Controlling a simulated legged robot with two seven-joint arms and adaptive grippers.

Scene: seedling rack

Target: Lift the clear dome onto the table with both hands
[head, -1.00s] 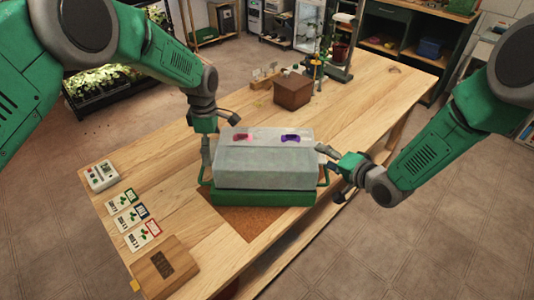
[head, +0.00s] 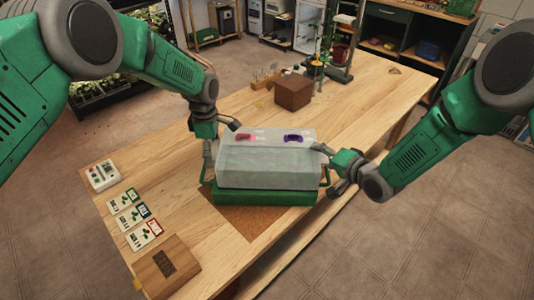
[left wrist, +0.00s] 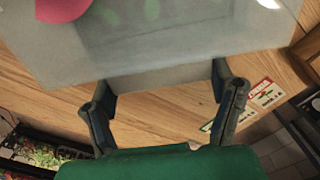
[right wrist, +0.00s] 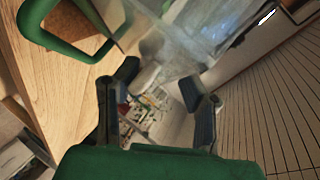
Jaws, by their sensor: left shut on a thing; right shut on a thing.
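The clear dome (head: 268,168) is a pale see-through box cover sitting on a green tray (head: 262,198) on the table. Blurred green shapes show through it in the left wrist view (left wrist: 170,50). My left gripper (head: 212,150) is shut on the dome's left end; its fingers reach the dome's edge in the left wrist view (left wrist: 162,80). My right gripper (head: 326,162) is shut on the dome's right end, also seen in the right wrist view (right wrist: 160,78). The exact finger contacts are partly hidden. I cannot make out a gap between dome and tray.
A cork mat (head: 245,222) lies under the tray. Seed cards (head: 132,217), a small white device (head: 101,176) and a wooden box (head: 166,268) line the left edge. A brown box (head: 293,92) stands farther back. Bare wood lies between it and the dome.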

